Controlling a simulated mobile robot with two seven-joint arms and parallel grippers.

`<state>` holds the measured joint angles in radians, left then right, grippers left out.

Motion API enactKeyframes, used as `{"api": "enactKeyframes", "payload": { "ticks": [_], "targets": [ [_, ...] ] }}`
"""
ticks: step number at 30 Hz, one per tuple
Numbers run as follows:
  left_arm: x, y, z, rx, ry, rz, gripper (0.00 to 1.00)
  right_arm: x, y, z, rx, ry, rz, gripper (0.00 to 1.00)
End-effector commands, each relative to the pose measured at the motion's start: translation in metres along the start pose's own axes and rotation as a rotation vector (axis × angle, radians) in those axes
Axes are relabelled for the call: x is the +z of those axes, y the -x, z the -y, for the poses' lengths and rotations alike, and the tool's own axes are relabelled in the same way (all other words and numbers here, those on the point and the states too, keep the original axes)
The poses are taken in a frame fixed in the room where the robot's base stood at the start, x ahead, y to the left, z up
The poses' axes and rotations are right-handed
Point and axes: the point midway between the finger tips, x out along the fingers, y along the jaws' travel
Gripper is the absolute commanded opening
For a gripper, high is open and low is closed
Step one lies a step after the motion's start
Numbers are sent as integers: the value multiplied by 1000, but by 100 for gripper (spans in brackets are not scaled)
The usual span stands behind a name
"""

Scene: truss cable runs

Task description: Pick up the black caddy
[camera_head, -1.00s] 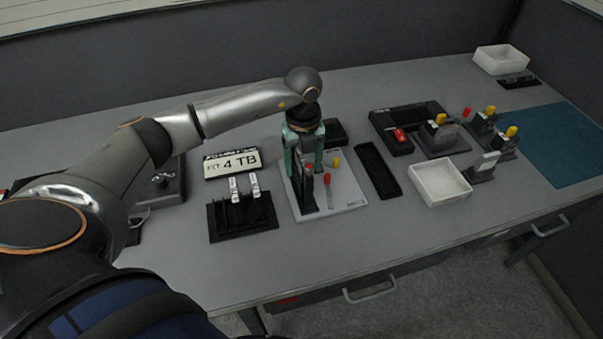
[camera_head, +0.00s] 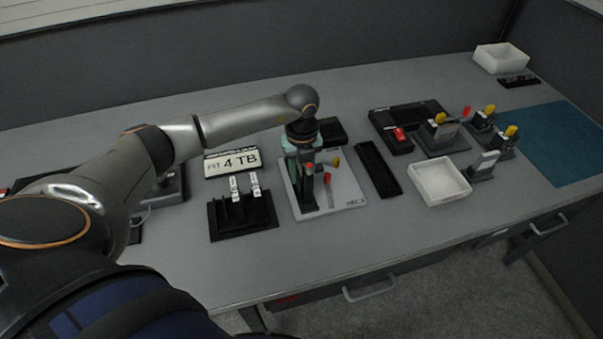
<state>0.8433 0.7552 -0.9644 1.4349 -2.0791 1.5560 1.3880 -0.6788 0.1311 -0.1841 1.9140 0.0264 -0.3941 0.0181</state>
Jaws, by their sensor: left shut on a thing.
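My left gripper (camera_head: 304,160), with green fingers, points down over a white board (camera_head: 348,190) at the middle of the desk. It is shut on a dark upright piece, which looks like the black caddy (camera_head: 307,198). The fingers hide its upper part, and I cannot tell whether its foot touches the board. A red-handled tool and a yellow-handled tool lie on the board just right of the gripper. My right gripper is not in view.
To the right are a black tray (camera_head: 377,170), a white bin (camera_head: 439,182) and several fixtures. The front of the desk is clear.

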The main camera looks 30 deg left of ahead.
Motion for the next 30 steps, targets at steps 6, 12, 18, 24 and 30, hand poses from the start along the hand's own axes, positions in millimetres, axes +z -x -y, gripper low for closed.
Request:
{"api": "enactKeyframes", "payload": {
  "ticks": [6,12,18,24,30],
  "targets": [
    [0,0,0,0,0,0,0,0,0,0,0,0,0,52],
    [1,1,0,-2,0,1,0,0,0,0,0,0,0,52],
    [1,3,1,-3,1,2,0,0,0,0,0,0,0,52],
    [1,17,1,-4,1,3,0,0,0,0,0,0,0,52],
    [-5,40,3,-6,-3,2,0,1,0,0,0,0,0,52]
  ]
}}
